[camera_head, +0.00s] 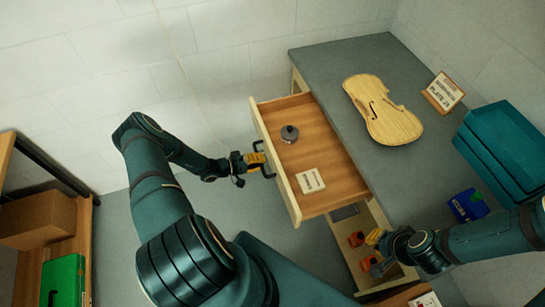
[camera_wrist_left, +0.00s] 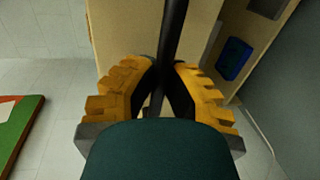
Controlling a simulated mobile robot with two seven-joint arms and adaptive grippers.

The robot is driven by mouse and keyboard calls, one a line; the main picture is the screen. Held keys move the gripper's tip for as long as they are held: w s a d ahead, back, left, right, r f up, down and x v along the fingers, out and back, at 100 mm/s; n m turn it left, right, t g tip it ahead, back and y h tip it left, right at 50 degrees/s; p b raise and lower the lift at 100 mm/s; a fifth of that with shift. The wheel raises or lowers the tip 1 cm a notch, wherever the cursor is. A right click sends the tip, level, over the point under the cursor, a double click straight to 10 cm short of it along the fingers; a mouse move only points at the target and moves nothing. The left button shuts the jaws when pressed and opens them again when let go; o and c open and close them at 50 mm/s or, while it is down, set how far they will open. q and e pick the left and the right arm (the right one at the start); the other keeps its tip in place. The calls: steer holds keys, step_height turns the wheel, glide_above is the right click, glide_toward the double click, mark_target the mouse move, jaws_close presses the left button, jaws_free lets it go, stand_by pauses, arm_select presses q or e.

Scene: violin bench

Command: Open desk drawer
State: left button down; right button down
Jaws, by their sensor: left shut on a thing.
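The desk (camera_head: 345,55) has a grey top. Its upper wooden drawer (camera_head: 300,110) is pulled well out, and its inside shows. A dark round object (camera_head: 289,135) and a pale block (camera_head: 311,181) lie in it. My left gripper (camera_head: 262,162) is at the drawer front, shut on the dark handle (camera_head: 268,174). In the left wrist view the handle bar (camera_wrist_left: 172,35) runs between the yellow fingers. My right gripper (camera_head: 378,246) is over a lower open compartment (camera_head: 358,283); its finger opening is unclear.
A violin plate (camera_head: 385,112), a small sign (camera_head: 443,92), teal boxes (camera_head: 500,150) and a blue object (camera_head: 468,205) are on the desk. Orange-red items (camera_head: 356,239) are in the lower compartment. A shelf with a cardboard box (camera_head: 38,222) and green case (camera_head: 62,280) stands left.

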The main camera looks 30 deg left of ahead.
arm_select(q)
steer(key=shift+v, duration=0.8)
steer(key=shift+f, duration=0.15)
steer(key=c, duration=1)
jaws_free()
steer(key=v, duration=1.2)
steer(key=shift+f, duration=0.1)
steer(key=shift+s, duration=0.1)
